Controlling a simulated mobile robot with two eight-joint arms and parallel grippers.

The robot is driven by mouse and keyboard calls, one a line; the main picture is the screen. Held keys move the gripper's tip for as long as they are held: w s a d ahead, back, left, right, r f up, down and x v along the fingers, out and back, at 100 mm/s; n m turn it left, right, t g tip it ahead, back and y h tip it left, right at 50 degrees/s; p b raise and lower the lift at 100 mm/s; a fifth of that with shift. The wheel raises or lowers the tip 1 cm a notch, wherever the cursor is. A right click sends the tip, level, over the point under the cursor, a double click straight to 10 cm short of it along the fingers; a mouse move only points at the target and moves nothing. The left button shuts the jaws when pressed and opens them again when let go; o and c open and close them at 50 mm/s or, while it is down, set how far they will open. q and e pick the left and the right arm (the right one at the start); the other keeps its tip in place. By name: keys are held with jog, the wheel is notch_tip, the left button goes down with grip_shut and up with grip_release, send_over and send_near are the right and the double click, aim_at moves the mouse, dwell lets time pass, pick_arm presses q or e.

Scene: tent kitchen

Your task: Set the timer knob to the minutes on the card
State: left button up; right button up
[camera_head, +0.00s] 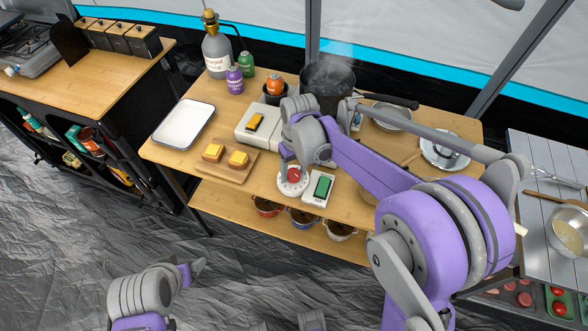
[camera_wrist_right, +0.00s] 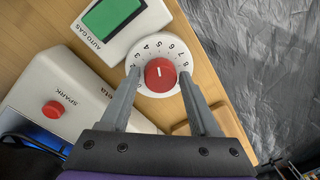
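The timer is a white round dial (camera_wrist_right: 143,53) with black numbers and a red knob (camera_wrist_right: 160,74) in its middle. In the head view the timer (camera_head: 292,188) is at the table's front edge. A white mark on the knob points to the top of the wrist view, roughly toward the 5. My right gripper (camera_wrist_right: 160,83) is open, its two fingers apart on either side of the knob; I cannot tell whether they touch it. My left gripper (camera_head: 196,268) is low over the floor, away from the table; its fingers are unclear. I cannot make out a minutes card.
A white AUTO GAS box with a green panel (camera_head: 322,187) stands close beside the timer. The white SPARK box (camera_wrist_right: 50,86) is behind it. A board with toast (camera_head: 226,172), a white tray (camera_head: 184,124) and a steaming black pot (camera_head: 327,85) share the table.

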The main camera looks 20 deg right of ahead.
aim_at(296, 172)
grip_shut()
jog(key=shift+m, duration=0.7)
jog(key=shift+o, duration=1.9)
grip_release()
jog(key=shift+r, duration=0.15)
notch_tip(296, 172, up, 10)
jog(key=shift+d+r, duration=0.25)
jog(key=shift+d, duration=0.1)
